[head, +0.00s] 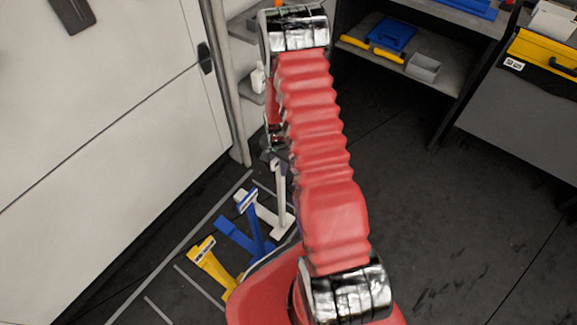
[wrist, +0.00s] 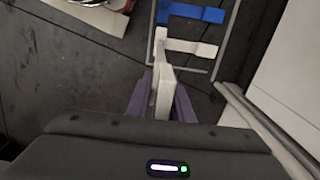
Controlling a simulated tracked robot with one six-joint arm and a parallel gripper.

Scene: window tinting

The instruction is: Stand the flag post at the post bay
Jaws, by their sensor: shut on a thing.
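A white post (head: 281,188) with a flat white foot (head: 274,216) is at the floor bays, beside the far end of my arm. My gripper (head: 274,156) is mostly hidden behind the arm in the head view. In the wrist view my gripper (wrist: 162,98) has its purple fingers on either side of the white post (wrist: 164,82), shut on it. The foot (wrist: 190,47) lies between pale bay lines (wrist: 216,60) on the dark floor. The post looks nearly upright. I cannot tell whether the foot touches the floor.
A white panel wall (head: 110,130) is left, with a grey shelf rack (head: 245,90) behind. Open dark floor (head: 430,220) lies right, before a workbench (head: 520,130).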

